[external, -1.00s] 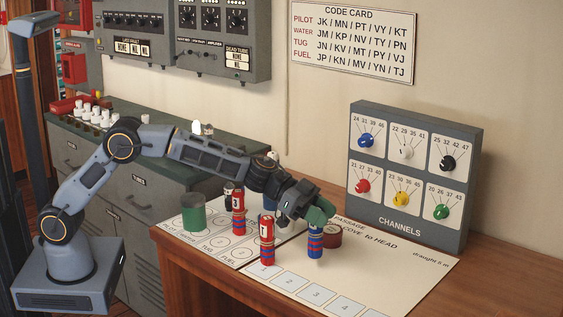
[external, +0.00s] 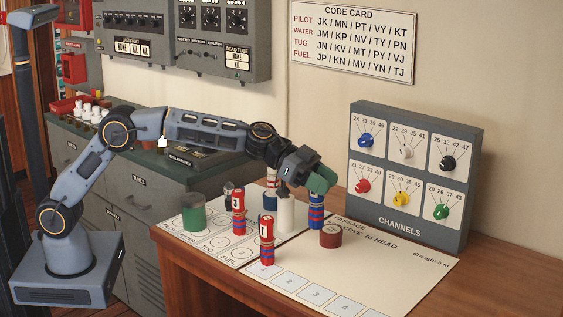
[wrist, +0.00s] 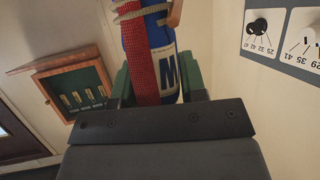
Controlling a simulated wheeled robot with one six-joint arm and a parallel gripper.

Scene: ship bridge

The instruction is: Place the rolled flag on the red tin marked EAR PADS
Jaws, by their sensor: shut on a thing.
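My gripper (external: 312,184) has green finger pads and is shut on a rolled flag (external: 316,212) banded in red and blue. The flag is upright and hangs below the fingers. In the wrist view the flag (wrist: 160,45) shows a red strip, blue cloth, a pale cord and a large M, between the green pads (wrist: 160,88). A short dark red tin (external: 330,239) stands on the desk chart, just right of and below the flag in the external view. Its lettering is too small to read. The flag's lower end appears clear of the desk, beside the tin.
Other rolled flags stand close by: one marked T (external: 267,243), one marked 3 (external: 238,215). A white cylinder (external: 286,214) is just left of my gripper. A green tin (external: 193,213) stands left. The grey channels panel (external: 412,180) rises behind. The chart's front right is clear.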

